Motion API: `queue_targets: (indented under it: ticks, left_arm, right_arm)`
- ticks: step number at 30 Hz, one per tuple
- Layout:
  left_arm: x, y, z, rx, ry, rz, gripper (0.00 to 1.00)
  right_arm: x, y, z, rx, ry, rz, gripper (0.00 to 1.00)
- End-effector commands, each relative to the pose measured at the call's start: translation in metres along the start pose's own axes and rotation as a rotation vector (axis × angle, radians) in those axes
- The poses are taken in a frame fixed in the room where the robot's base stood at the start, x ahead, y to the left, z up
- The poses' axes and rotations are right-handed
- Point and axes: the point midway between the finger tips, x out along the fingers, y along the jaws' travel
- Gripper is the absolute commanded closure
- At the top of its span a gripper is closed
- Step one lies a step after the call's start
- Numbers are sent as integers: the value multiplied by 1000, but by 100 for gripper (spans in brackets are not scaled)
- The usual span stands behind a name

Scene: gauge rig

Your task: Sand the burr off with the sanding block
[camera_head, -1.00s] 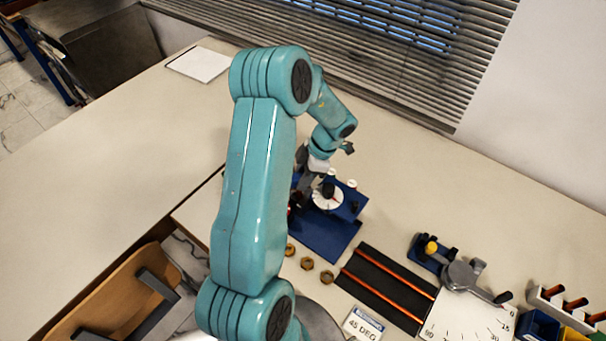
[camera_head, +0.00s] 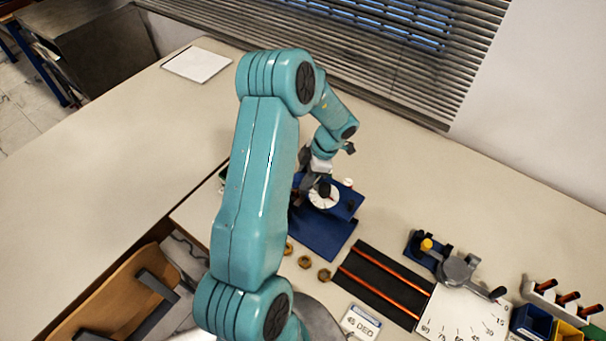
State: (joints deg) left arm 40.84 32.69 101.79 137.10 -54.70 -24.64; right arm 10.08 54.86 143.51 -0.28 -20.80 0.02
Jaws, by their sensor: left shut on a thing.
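My left arm comes in over the table, and its gripper (camera_head: 307,189) is down at a blue fixture (camera_head: 325,238) with a white dial (camera_head: 324,198). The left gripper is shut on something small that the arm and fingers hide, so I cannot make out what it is. I cannot pick out the sanding block or the burr. Two copper rods (camera_head: 379,290) lie on a black mat (camera_head: 390,283) to the right of the fixture. My right gripper is not in view.
Brass nuts (camera_head: 305,262) lie before the fixture. A "45 DEG" sign (camera_head: 361,322), a bender (camera_head: 458,267) with an angle chart (camera_head: 462,318), a rod rack (camera_head: 556,299) and blue and yellow bins (camera_head: 533,322) stand at right.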

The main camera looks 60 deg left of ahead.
Motion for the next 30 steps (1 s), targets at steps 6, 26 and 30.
queue_targets:
  ticks: [6,26,30]
  left_arm:
    - [1,0,-2,0,1,-1,96]
    - [14,0,-30,1,1,-2,96]
    - [14,0,-30,1,1,-2,96]
  right_arm:
    - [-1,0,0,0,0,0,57]
    - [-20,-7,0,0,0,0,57]
    - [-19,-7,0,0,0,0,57]
